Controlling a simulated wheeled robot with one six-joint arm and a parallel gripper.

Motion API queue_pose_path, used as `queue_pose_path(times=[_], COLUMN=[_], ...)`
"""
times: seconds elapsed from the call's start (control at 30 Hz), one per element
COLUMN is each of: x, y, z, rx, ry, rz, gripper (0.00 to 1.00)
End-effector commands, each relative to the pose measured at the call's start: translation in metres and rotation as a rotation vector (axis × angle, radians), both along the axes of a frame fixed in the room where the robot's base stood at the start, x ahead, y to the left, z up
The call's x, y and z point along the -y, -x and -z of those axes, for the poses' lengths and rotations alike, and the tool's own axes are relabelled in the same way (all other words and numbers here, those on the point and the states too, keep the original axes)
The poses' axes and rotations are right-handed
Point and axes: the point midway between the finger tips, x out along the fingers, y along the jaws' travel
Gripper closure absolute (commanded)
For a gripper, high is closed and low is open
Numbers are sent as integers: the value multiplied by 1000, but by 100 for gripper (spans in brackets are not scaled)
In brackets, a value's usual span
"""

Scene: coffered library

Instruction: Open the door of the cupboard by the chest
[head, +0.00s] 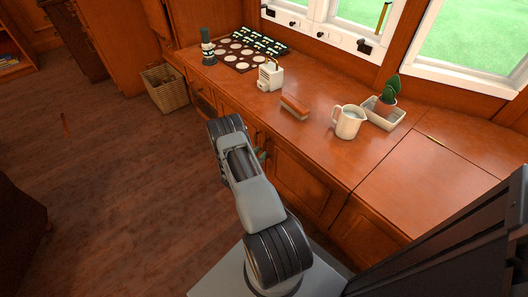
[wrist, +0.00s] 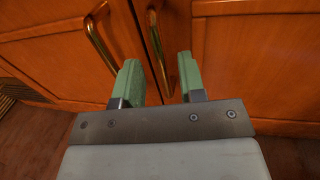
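In the wrist view, two wooden cupboard doors stand side by side, a left door (wrist: 40,50) and a right door (wrist: 250,60). Both look shut. The left door has a brass handle (wrist: 98,42); the right door has another brass handle (wrist: 154,40). My gripper (wrist: 160,78) is open, with its green fingers on either side of the right handle's lower part; whether they touch it I cannot tell. In the head view, the cupboard door (head: 300,187) shows under the counter, right of my gripper (head: 262,156). A lidded wooden section, perhaps the chest (head: 425,180), is farther right.
The counter (head: 300,140) holds a white pitcher (head: 347,122), a brush (head: 295,106), a toaster-like white item (head: 270,75), a potted plant (head: 387,97) and a dark tray with round pieces (head: 240,48). A wicker basket (head: 165,90) stands on the floor.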

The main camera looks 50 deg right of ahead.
Motion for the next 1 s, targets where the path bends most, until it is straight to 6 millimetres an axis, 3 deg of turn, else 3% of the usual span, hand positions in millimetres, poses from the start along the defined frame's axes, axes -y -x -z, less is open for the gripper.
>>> queue_pose_path(times=[0.3, 0.67, 1.0], x=[29, 32, 32], y=[-2, -3, -3], z=[0, 0, 0], rx=[0, -1, -1], ry=[0, 0, -1], rz=[1, 0, 0], gripper=[63, 63, 94])
